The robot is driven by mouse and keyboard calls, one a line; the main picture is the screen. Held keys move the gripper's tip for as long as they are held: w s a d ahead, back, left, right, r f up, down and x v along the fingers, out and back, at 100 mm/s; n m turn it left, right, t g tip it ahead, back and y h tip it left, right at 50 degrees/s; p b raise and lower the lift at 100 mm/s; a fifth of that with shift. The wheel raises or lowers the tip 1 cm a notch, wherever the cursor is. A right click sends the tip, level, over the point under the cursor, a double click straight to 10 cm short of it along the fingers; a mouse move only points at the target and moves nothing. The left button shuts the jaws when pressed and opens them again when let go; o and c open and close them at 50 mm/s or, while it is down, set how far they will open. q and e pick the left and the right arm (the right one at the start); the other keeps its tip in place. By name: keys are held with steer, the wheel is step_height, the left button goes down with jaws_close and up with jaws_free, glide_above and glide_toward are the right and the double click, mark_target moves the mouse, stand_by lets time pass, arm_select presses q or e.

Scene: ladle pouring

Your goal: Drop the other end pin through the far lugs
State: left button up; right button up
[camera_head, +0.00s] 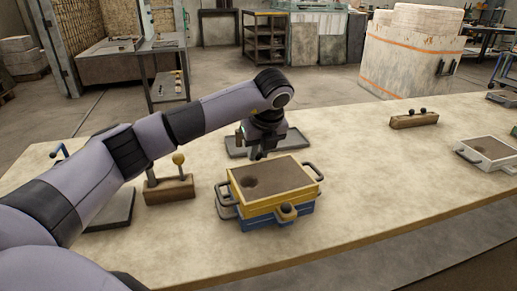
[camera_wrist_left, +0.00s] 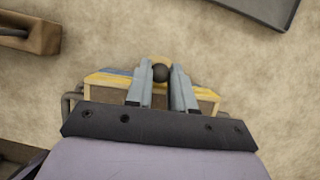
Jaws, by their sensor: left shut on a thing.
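The moulding flask has a yellow upper frame (camera_head: 236,190) filled with brown sand, with a round hole in its top, sitting on a blue lower frame (camera_head: 262,222). Yellow lugs at its near end carry a dark ball-headed pin (camera_head: 287,209). My left gripper (camera_head: 259,154) is at the flask's far end. In the left wrist view its fingers (camera_wrist_left: 162,92) are shut on a pin whose dark ball head (camera_wrist_left: 160,72) shows between them, over the yellow frame's edge (camera_wrist_left: 205,95). The pin's shank and the far lugs are hidden, so I cannot tell whether it is in them. My right gripper is out of view.
A wooden block (camera_head: 170,190) with a yellow-knobbed piece stands left of the flask. A dark tray (camera_head: 290,141) lies behind it. A wooden block with dark knobs (camera_head: 413,120) and a pale sand-filled frame (camera_head: 485,152) stand to the right.

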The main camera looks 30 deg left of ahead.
arm_select(q)
steer(key=shift+f, duration=0.25)
steer(key=o, duration=1.4)
steer(key=shift+r, duration=0.15)
steer(key=shift+r+p, duration=1.95)
steer(key=shift+r, duration=1)
